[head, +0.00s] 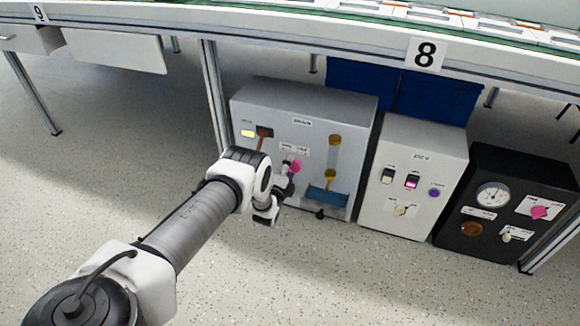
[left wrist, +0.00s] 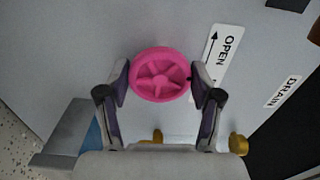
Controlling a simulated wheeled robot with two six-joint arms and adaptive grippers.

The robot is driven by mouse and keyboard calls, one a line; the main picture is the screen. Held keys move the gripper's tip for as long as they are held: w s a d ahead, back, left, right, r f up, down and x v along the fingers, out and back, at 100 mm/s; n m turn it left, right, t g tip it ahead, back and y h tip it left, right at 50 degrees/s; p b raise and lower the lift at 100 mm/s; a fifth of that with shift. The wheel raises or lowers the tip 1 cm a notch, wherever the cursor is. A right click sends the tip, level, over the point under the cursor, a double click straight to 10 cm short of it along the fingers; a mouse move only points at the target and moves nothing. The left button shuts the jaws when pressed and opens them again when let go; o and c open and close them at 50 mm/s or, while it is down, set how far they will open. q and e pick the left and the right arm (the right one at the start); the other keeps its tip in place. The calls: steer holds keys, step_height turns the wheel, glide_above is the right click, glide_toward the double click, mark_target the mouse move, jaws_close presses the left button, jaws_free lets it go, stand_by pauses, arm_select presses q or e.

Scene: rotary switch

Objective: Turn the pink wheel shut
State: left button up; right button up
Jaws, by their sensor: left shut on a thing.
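The pink wheel (left wrist: 160,62) is a round, spoked handwheel on the front of a grey box. It shows in the middle of the left wrist view, and in the head view (head: 296,166) it is partly hidden by my gripper. My left gripper (left wrist: 159,80) has one finger on each side of the wheel's rim and is shut on it. In the head view my left gripper (head: 288,180) is at the box front. A white label with OPEN and an arrow (left wrist: 222,55) is right of the wheel. My right gripper is not in view.
The grey box (head: 300,95) also carries a yellow light, a clear tube and a blue tray (head: 328,196). To its right stand a white switch box (head: 425,150) and a black gauge box (head: 510,175) with another pink knob (head: 540,212). A table edge (head: 330,35) runs above.

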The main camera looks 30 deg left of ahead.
arm_select(q)
steer(key=shift+r+m, duration=0.1)
steer(key=shift+m, duration=1.2)
steer(key=o, duration=1.1)
steer(key=shift+d, duration=0.1)
steer(key=shift+o, duration=0.2)
steer(key=v, duration=1.2)
